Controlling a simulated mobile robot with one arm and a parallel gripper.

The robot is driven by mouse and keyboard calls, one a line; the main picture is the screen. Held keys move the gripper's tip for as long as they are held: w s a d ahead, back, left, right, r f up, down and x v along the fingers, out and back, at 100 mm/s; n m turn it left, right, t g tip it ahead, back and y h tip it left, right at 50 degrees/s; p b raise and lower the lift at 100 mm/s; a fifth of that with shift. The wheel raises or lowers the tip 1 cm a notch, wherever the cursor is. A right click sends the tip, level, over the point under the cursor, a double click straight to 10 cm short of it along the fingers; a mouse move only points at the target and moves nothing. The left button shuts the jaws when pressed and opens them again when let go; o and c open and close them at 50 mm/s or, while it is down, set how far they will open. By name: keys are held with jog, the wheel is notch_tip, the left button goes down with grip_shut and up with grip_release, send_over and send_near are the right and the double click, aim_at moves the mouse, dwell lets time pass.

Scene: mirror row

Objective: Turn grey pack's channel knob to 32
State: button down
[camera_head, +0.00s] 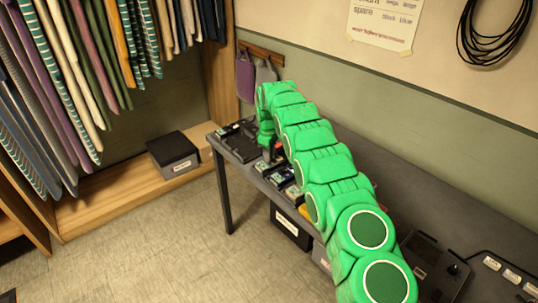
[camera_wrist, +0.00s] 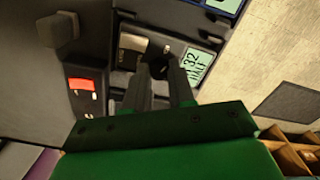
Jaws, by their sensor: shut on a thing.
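The grey pack (camera_wrist: 132,42) lies beneath my gripper in the wrist view. Its small pale green display (camera_wrist: 197,64) shows beside the fingers, with sideways characters that appear to read 32. My gripper (camera_wrist: 158,72) points down at the pack, its two dark fingers shut on the small dark channel knob (camera_wrist: 157,66). The fingers hide most of the knob, so its pointer cannot be made out. In the head view my gripper (camera_head: 270,152) is low over the row of packs on the bench, and I cannot tell the grey pack apart there.
Another pack with a display (camera_wrist: 222,5) sits close by at the top of the wrist view. A red switch (camera_wrist: 84,84) shows at left. The dark bench (camera_head: 228,165) stands along the wall, with a black bin (camera_head: 290,227) below. The floor in front is clear.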

jog(key=shift+m, duration=0.5)
jog(key=c, duration=0.9)
grip_release()
jog(key=shift+c, duration=0.2)
jog(key=shift+r, duration=0.15)
notch_tip(320, 180, up, 7)
jog(key=shift+r, duration=0.25)
